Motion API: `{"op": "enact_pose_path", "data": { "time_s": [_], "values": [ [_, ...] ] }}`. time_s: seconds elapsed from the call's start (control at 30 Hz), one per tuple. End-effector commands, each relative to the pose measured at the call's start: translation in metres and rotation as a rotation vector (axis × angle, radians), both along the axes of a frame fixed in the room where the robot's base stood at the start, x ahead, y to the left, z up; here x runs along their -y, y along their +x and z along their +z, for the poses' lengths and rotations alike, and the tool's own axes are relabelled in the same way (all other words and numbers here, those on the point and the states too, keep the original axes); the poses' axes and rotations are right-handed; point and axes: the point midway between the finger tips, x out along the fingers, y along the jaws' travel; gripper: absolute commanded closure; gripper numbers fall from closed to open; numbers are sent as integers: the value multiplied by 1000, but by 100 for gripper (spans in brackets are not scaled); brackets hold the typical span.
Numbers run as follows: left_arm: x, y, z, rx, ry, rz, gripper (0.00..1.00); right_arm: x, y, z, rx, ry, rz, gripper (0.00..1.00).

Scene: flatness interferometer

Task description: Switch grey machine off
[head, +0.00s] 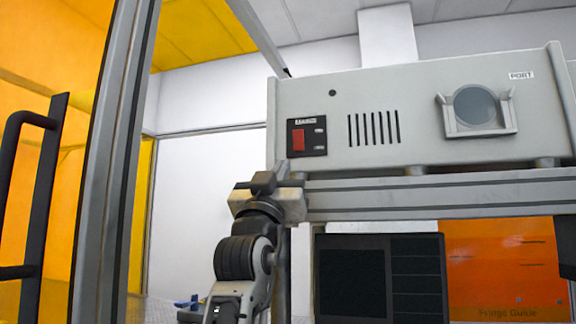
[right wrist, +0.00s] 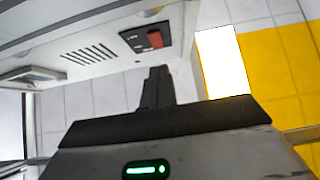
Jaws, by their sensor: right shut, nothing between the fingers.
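The grey machine (head: 420,110) is a wide box on a metal frame, with vent slots, a round port and a black switch panel (head: 318,143) on its front left. A red rocker switch (head: 298,140) sits in the panel; it also shows in the right wrist view (right wrist: 155,39). My right gripper (head: 277,172) is just below and left of the panel in the head view, fingers pointing up. In the right wrist view its fingers (right wrist: 158,85) are shut and empty, apart from the switch. Which way the rocker is tilted I cannot tell. My left gripper is not in view.
A metal rail (head: 440,195) runs under the machine. Below it are a dark screen (head: 352,276) and an orange panel (head: 500,265). A metal post (head: 112,160) and a black door handle (head: 38,200) stand at the left. White wall lies between post and machine.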

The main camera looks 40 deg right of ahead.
Motion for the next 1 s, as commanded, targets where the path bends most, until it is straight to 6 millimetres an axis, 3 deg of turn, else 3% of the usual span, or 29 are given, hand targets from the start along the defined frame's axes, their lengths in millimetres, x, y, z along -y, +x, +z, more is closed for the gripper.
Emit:
{"op": "enact_pose_path", "data": {
  "time_s": [0.1, 0.27, 1.0],
  "values": [
    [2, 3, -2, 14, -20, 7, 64, -10, -7, -20, 1, 0, 2, 100],
    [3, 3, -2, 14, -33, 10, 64, -16, -12, -30, 1, 0, 1, 100],
    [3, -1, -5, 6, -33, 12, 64, -17, -13, -31, 2, 0, 0, 100]
  ]
}}
